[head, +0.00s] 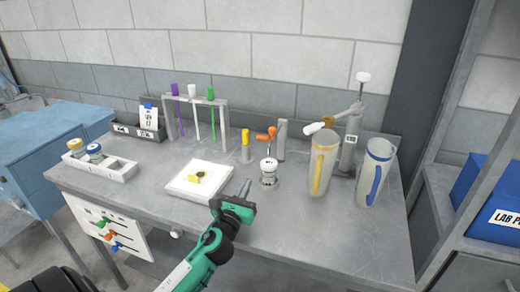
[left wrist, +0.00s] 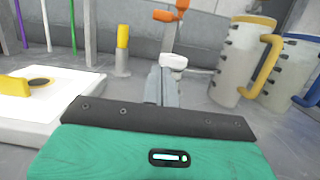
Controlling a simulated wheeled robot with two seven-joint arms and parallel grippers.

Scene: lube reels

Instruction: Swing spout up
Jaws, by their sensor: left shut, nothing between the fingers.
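A grey pump post (head: 349,150) with a white-knobbed upright rod (head: 362,78) stands at the back right of the bench. A spout-like arm with a white tip (head: 314,128) and an orange part reaches left from it, above the yellow-handled jug (head: 321,165). A small metal fixture (head: 268,172) with a white top and an orange lever (head: 266,135) stands left of the jug; its white top shows in the left wrist view (left wrist: 174,62). My left gripper (head: 243,189) is shut and empty, front-left of this fixture and apart from the spout. My right gripper is out of view.
A blue-handled jug (head: 376,172) stands right of the yellow-handled one. A white tray with a yellow piece (head: 185,190), a rack with coloured rods (head: 225,120) and a white holder (head: 110,172) are left. The bench's (head: 290,235) front right is clear.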

